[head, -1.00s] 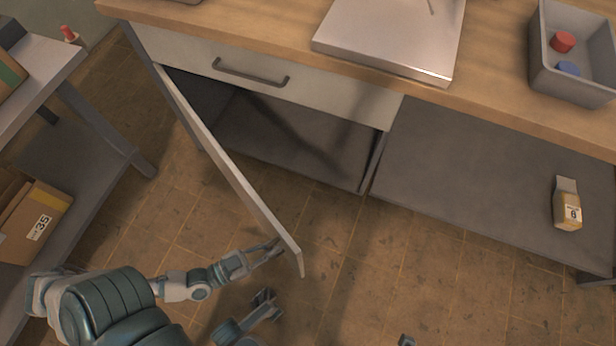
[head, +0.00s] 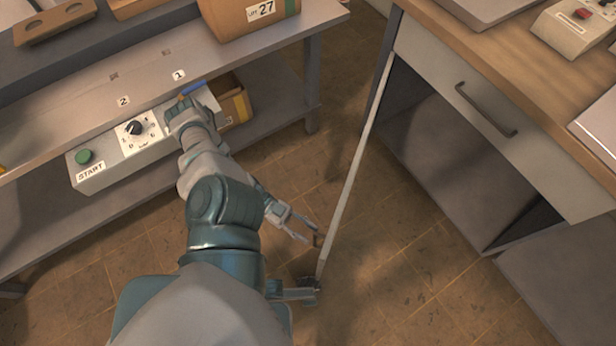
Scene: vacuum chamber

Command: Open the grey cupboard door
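The grey cupboard door (head: 352,185) stands swung out from the cupboard and shows almost edge-on. Its hinge side is at the upper end and its free end is low in the view, beside my grippers. The cupboard interior (head: 440,150) is exposed to the right. My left gripper (head: 304,230) is just left of the door near its free end, fingers spread. A small brownish piece on the door side is at its fingertips; contact is unclear. My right gripper (head: 308,286) is low by the door's free end, small and dark, its fingers hard to read.
A workbench (head: 270,60) on the left carries a box (head: 245,15) and, below, a START control panel (head: 120,145) close to my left arm. A drawer (head: 480,100) sits beside the opening. Floor is clear right of the door.

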